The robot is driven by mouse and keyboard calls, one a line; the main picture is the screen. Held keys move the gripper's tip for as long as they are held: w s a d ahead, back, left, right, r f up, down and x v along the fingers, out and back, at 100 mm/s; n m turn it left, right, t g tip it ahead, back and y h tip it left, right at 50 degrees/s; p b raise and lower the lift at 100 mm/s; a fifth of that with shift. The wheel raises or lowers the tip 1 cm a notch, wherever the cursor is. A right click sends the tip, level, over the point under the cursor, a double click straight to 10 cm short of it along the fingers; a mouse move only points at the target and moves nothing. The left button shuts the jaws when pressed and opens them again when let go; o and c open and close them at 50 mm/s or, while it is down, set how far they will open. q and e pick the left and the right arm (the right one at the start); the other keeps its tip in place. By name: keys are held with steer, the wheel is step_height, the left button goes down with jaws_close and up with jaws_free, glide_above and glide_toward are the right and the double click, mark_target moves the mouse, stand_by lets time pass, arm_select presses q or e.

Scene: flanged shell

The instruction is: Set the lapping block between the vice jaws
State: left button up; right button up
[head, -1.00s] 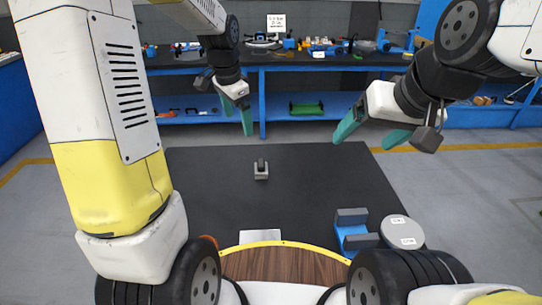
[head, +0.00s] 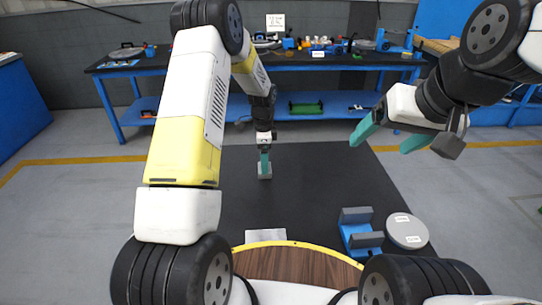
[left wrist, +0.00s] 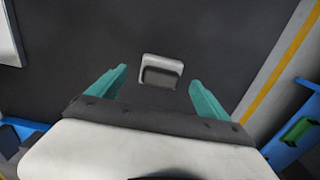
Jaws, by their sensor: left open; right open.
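The lapping block (head: 265,175) is a small grey block with a darker upper part, standing on the black surface. My left gripper (head: 264,158) is over it, fingers pointing down, hiding part of it. In the left wrist view, the block (left wrist: 161,66) shows in the gap between the open teal fingers of my left gripper (left wrist: 158,77), with room on both sides. The vice (head: 357,238) is blue with two grey jaws, the gap between them empty, near the front right. My right gripper (head: 381,137) is open and empty, in the air at upper right.
A round grey disc (head: 407,230) with labels lies just right of the vice. A pale plate (head: 265,235) lies near the wooden half-round top (head: 290,262) with a yellow edge. A blue workbench (head: 210,119) stands behind. The black surface around the block is mostly clear.

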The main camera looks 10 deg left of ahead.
arm_select(q)
step_height(320, 180, down, 4)
steer(key=shift+w+d+f, duration=0.1)
steer(key=shift+f, duration=0.15)
jaws_close()
stand_by(0.3)
steer(key=shift+r, duration=0.15)
